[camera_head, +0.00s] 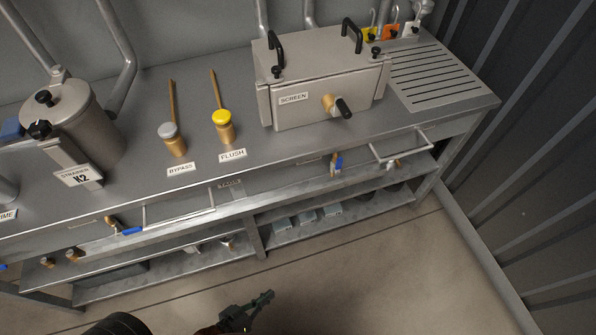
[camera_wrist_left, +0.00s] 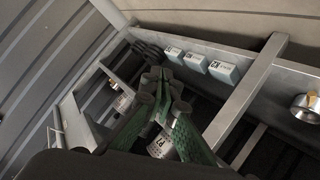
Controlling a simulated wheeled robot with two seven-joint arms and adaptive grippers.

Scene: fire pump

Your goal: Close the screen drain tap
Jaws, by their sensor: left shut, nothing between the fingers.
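The box marked SCREEN (camera_head: 293,98) stands on the bench top. Below it, under the bench front edge, is a small brass tap with a blue lever (camera_head: 339,161); the lever looks roughly upright. I cannot read a label on it. My left gripper (camera_head: 268,296), with green fingers, is low over the floor in front of the bench, apart from this tap. In the left wrist view my left gripper (camera_wrist_left: 160,80) is shut and empty, pointing toward the lower shelf. My right gripper is not in view.
Another blue-levered tap (camera_head: 128,231) sits under the bench at left. Two drawer-like handles (camera_head: 400,146) project from the front. Several grey boxes (camera_head: 306,217) lie on the lower shelf (camera_head: 345,219). A ribbed dark wall (camera_head: 530,150) closes the right side. The floor in front is clear.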

